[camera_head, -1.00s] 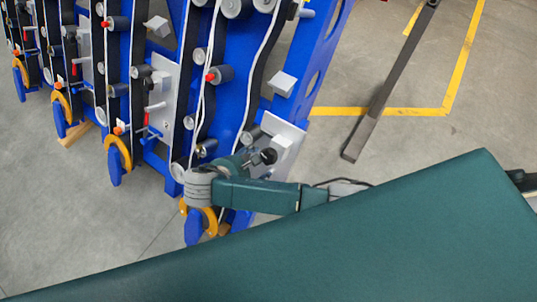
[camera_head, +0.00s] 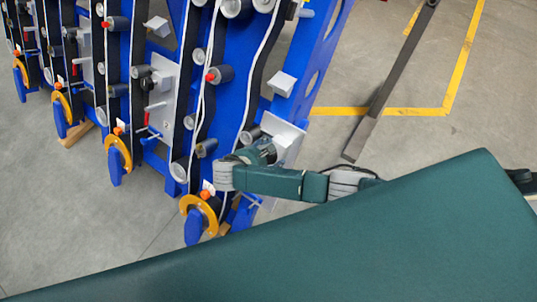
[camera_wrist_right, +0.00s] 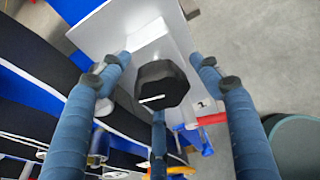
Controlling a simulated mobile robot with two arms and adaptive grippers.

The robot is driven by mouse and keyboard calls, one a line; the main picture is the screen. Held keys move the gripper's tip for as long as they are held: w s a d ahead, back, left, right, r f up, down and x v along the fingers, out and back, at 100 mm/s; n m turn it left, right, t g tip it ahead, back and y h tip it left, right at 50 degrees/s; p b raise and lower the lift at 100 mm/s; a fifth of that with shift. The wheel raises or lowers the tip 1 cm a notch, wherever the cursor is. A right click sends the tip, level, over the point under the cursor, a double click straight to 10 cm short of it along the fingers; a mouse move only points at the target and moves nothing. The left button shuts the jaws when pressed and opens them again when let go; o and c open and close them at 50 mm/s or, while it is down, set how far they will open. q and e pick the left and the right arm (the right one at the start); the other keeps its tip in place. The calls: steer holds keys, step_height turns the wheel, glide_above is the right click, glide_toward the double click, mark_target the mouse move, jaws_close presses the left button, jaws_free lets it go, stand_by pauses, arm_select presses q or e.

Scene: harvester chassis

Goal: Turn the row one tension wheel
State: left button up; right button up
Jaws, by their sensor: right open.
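The tension wheel (camera_wrist_right: 161,85) is a black many-sided knob with a white mark on its face. It sits on a pale block on a grey plate (camera_wrist_right: 185,38). In the right wrist view my right gripper (camera_wrist_right: 158,77) is open, with blue fingers on both sides of the wheel and one below it. I cannot tell whether any finger touches it. In the head view the gripper (camera_head: 263,150) is at the grey plate (camera_head: 287,138) on the nearest row of the blue chassis (camera_head: 313,75). The wheel is hidden there. My left gripper is not in view.
Similar rows with rollers, black belts and yellow-orange rings (camera_head: 118,152) stand to the left. A red rod and blue part (camera_wrist_right: 207,146) lie just below right of the wheel in the wrist view. Open floor (camera_head: 480,115) lies to the right, with a dark bar (camera_head: 390,85).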

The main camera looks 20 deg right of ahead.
steer(key=shift+c, duration=0.3)
steer(key=shift+w, duration=0.1)
steer(key=c, duration=1.1)
steer(key=shift+o, duration=0.2)
steer(key=shift+d+r+m, duration=0.1)
steer(key=shift+m, duration=0.2)
steer(key=shift+m+p, duration=0.4)
steer(key=shift+p, duration=0.05)
steer(key=shift+d+m+t, duration=0.1)
steer(key=shift+m+t, duration=0.2)
steer(key=shift+m, duration=0.4)
steer(key=m+t, duration=0.1)
steer(key=m, duration=0.2)
steer(key=shift+d+y+p, duration=0.1)
steer(key=shift+y+p, duration=0.2)
steer(key=shift+f+m+t+b, duration=0.2)
steer(key=shift+m+t+b, duration=0.35)
steer(key=shift+m, duration=1.25)
steer(key=shift+s, duration=0.2)
